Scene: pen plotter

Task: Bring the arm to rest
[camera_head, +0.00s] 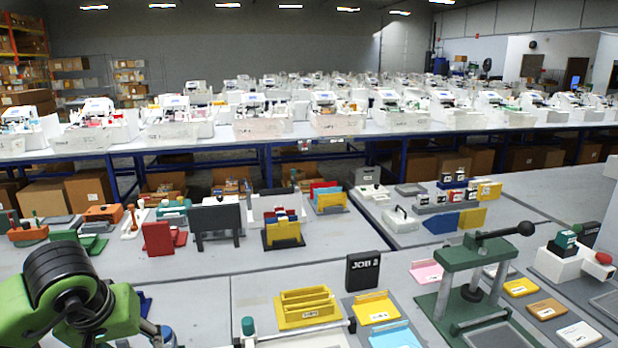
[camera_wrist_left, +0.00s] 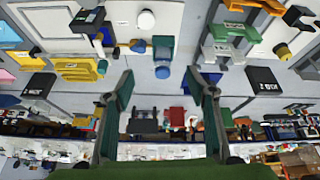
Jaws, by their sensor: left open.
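My left arm (camera_head: 62,285), with green links and a ribbed dark joint, comes into the head view at the lower left, above the table's near edge. My left gripper (camera_wrist_left: 159,82) shows in the left wrist view as two green-padded fingers spread wide apart. Nothing is between them; a teal piece and a round blue piece (camera_wrist_left: 162,72) lie beyond on the table. In the head view the gripper itself cannot be made out clearly at the lower edge. My right arm and gripper are in neither view.
The near table carries a yellow tray (camera_head: 306,308), a black JOB 2 block (camera_head: 362,271), a green press with a black lever (camera_head: 470,258) and coloured plates. Red and black stands (camera_head: 216,223) are behind. Bare grey table (camera_head: 215,300) shows right of my arm.

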